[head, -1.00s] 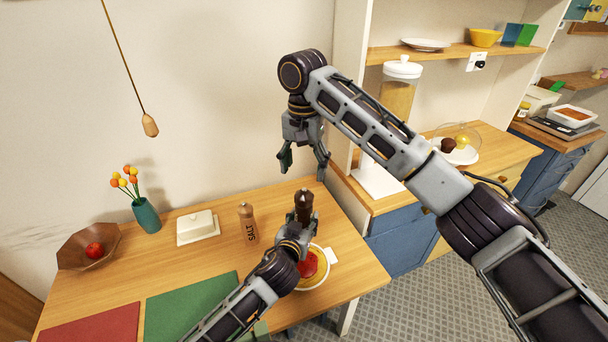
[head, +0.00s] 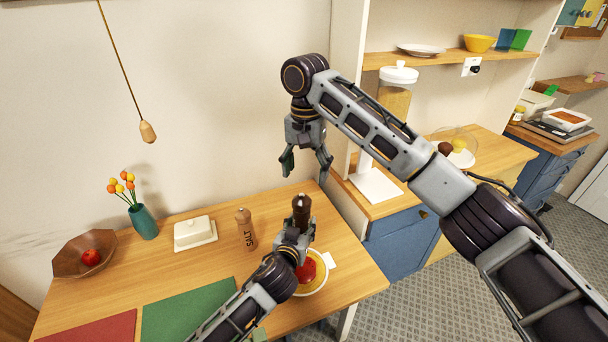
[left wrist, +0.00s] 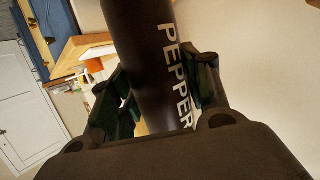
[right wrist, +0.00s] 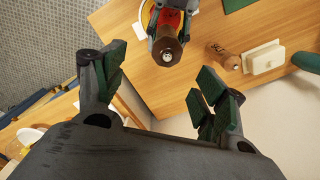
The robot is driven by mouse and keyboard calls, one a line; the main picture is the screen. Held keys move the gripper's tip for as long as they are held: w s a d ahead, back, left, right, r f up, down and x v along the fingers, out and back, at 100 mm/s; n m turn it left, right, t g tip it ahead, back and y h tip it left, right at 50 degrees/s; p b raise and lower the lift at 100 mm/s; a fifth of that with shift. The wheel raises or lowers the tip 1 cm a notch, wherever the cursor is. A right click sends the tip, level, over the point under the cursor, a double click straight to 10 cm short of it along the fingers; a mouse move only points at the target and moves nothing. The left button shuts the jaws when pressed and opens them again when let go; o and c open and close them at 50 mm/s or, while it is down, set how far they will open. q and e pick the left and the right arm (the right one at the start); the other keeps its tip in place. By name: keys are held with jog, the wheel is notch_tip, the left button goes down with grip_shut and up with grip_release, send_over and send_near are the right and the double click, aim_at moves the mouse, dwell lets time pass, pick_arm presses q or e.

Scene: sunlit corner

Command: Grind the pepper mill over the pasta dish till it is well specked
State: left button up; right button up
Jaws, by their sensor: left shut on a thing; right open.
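The dark pepper mill (head: 302,207) stands upright in my left gripper (head: 296,236), which is shut around its body. In the left wrist view the mill's body (left wrist: 145,60) shows the word PEPPER between the fingers. The pasta dish (head: 318,280), a round bowl with red sauce (head: 306,270), sits under and beside the left gripper, partly hidden by it. I cannot make out specks on the sauce. My right gripper (head: 307,165) is open and empty above the back of the table, and its spread fingers show in the right wrist view (right wrist: 160,90). The mill's top (right wrist: 167,57) shows below it.
A wooden salt mill (head: 246,230), a white butter dish (head: 195,233), a teal vase (head: 144,222) and a brown bowl (head: 86,254) stand on the table. Green (head: 185,308) and red (head: 95,328) mats lie in front. A glass dispenser (head: 395,105) stands on the counter behind.

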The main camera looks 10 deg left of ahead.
jog(key=d+f, duration=0.2)
jog(key=d, duration=0.1)
jog(key=n+t+y, duration=0.2)
jog(key=n+t, duration=0.2)
jog(key=n, duration=0.1)
send_near(303, 197)
jog(key=shift+s+a, duration=0.15)
dwell(0.4)
jog(key=shift+f, duration=0.1)
jog(key=shift+x, duration=6)
jog(key=shift+c, duration=0.5)
